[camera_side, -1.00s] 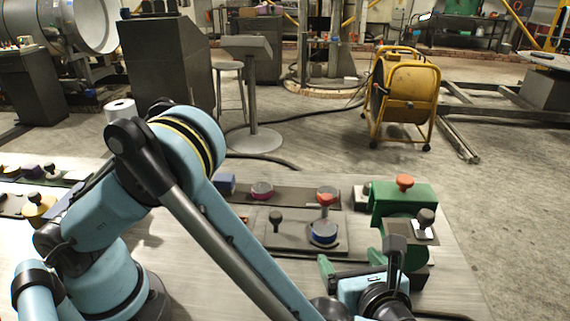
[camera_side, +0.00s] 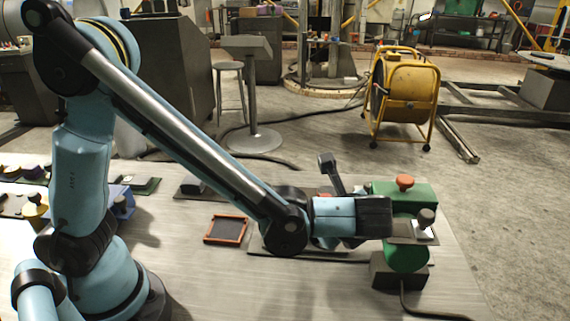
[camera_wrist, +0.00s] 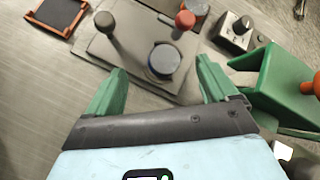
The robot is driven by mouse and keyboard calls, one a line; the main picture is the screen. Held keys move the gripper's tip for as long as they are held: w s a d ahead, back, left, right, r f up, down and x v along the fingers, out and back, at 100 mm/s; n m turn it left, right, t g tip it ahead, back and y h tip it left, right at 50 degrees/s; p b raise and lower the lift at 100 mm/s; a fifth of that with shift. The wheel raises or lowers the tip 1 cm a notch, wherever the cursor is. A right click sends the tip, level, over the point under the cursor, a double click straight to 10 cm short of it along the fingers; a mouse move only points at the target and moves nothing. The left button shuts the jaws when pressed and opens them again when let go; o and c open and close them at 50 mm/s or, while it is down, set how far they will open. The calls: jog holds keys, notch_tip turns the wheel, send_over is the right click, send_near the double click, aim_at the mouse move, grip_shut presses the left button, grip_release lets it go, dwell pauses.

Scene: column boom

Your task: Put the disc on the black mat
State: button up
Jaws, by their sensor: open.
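In the side view my arm hides the disc and the fingers. A black square with an orange-red rim (camera_side: 226,230) lies left of the plate, apparently the black mat. It also shows top left in the wrist view (camera_wrist: 58,12), empty.
A dark upright knob (camera_wrist: 104,20) and a red knob (camera_wrist: 186,20) stand near the disc, with an orange-sided round piece (camera_wrist: 196,10) behind. A green block with an orange knob (camera_side: 404,184) stands to the right. The bench front is clear.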

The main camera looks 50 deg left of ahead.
jog(key=s+a+r+n+t+h, duration=0.1)
jog(key=s+a+r+n+h, duration=0.25)
jog(key=a+n, duration=0.4)
jog(key=s+a+r+n+t+h, duration=0.15)
jog(key=s+a+n+h, duration=0.3)
jog(key=n, duration=0.65)
jog(key=w+d+m+g, duration=0.4)
jog(key=w+m, duration=0.2)
jog(key=m, duration=0.8)
jog(key=w+d+m+g, duration=0.35)
jog(key=w+m, duration=0.25)
jog(key=m, duration=0.8)
notch_tip(320, 180, down, 12)
jog(key=shift+w+d+r, duration=0.1)
jog(key=shift+w+r, duration=0.05)
jog(key=shift+r, duration=0.1)
